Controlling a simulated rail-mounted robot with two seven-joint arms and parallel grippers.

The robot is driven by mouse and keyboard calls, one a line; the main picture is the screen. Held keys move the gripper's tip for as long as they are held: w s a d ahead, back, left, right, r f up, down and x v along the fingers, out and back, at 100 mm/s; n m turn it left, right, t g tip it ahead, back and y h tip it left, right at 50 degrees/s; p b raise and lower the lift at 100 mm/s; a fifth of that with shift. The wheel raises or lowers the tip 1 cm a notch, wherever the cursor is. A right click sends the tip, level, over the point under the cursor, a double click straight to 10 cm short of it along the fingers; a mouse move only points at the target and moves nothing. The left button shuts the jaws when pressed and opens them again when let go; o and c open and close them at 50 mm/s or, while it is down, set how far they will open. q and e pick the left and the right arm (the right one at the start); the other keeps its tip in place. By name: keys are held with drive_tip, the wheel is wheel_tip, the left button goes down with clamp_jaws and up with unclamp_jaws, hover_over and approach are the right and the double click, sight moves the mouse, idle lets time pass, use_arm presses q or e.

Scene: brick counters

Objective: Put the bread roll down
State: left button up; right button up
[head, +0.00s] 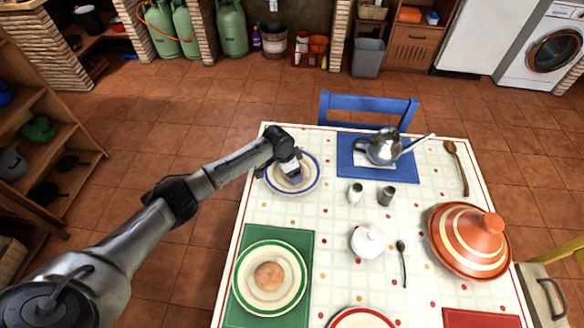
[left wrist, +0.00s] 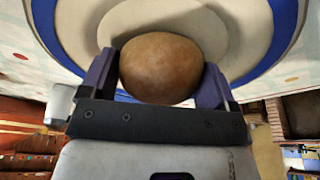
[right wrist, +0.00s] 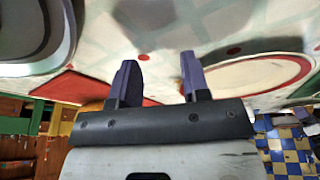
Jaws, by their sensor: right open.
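The bread roll (left wrist: 161,69) is round and brown. In the left wrist view it sits between the two fingers of my left gripper (head: 291,177), which is shut on it. Behind it is the blue-rimmed plate (head: 313,184) at the table's far left corner. The gripper is over this plate; I cannot tell whether the roll touches it. In the head view the gripper mostly hides the roll. A second bread roll (head: 269,276) lies on the green-rimmed plate (head: 240,283). My right gripper (right wrist: 157,75) is open and empty, seen only in the right wrist view.
A metal teapot (head: 384,147) stands on a blue mat, behind two shakers (head: 370,194). A white sugar bowl (head: 368,241), a spoon (head: 402,260) and an orange tagine (head: 469,241) stand to the right. A blue chair (head: 367,106) is at the far edge.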

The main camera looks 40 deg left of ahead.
use_arm(q)
drive_tip(key=shift+o, duration=1.4)
use_arm(e)
drive_tip(key=shift+a, duration=0.1)
use_arm(q)
drive_tip(key=shift+r, duration=0.1)
drive_tip(key=p+v, duration=0.3)
drive_tip(key=v, duration=0.7)
drive_tip(key=shift+a+r, duration=0.1)
drive_tip(key=shift+r, duration=0.05)
use_arm(e)
wheel_tip(320, 180, up, 3)
drive_tip(key=shift+r, duration=0.15)
use_arm(q)
drive_tip(key=shift+v, duration=0.95)
use_arm(e)
drive_tip(key=shift+r, duration=0.1)
